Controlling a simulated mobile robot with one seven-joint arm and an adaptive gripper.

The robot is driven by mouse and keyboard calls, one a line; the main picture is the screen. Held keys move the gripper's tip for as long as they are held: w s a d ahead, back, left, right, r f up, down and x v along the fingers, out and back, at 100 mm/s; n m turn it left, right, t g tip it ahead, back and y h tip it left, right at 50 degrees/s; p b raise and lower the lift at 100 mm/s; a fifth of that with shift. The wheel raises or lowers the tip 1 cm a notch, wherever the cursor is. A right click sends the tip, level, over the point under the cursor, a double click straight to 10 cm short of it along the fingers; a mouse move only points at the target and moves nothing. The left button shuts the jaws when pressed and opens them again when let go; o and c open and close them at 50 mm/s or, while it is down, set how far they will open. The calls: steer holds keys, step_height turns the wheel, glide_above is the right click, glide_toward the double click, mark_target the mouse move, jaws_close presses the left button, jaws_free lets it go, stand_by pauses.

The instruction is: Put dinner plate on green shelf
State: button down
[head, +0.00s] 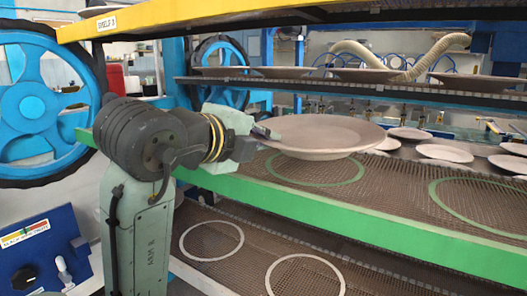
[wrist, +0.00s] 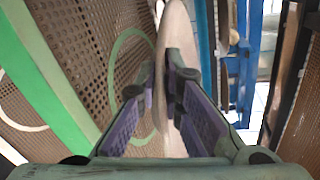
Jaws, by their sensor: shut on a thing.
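The dinner plate (head: 322,135) is a wide, pale, greyish-pink plate held roughly level over the green shelf. My gripper (head: 268,134) is shut on the plate's left rim. In the wrist view the plate (wrist: 178,35) shows edge-on between the two fingers of my gripper (wrist: 163,85). The green shelf has a green front edge (head: 350,223) and a brown perforated surface; it also shows in the wrist view (wrist: 50,85). A green ring (head: 318,180) is marked on the shelf just below the plate. A small gap seems to show between plate and shelf.
A second green ring (head: 470,212) on the shelf's right is bare. An upper rack (head: 400,88) carrying several plates and a yellow top edge (head: 190,14) are above. A lower shelf with white rings (head: 305,270) is below. Several plates (head: 443,153) lie behind.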

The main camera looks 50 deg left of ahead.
mark_target(263, 173)
steer(key=shift+w+a+r, duration=0.1)
steer(key=shift+w+a, duration=0.05)
steer(key=shift+w, duration=0.15)
steer(key=f, duration=0.2)
steer(key=f+p, duration=0.1)
steer(key=shift+w+a, duration=0.25)
steer(key=shift+w, duration=0.05)
steer(key=shift+f, duration=0.3)
steer(key=shift+f, duration=0.2)
steer(key=c, duration=2)
jaws_free()
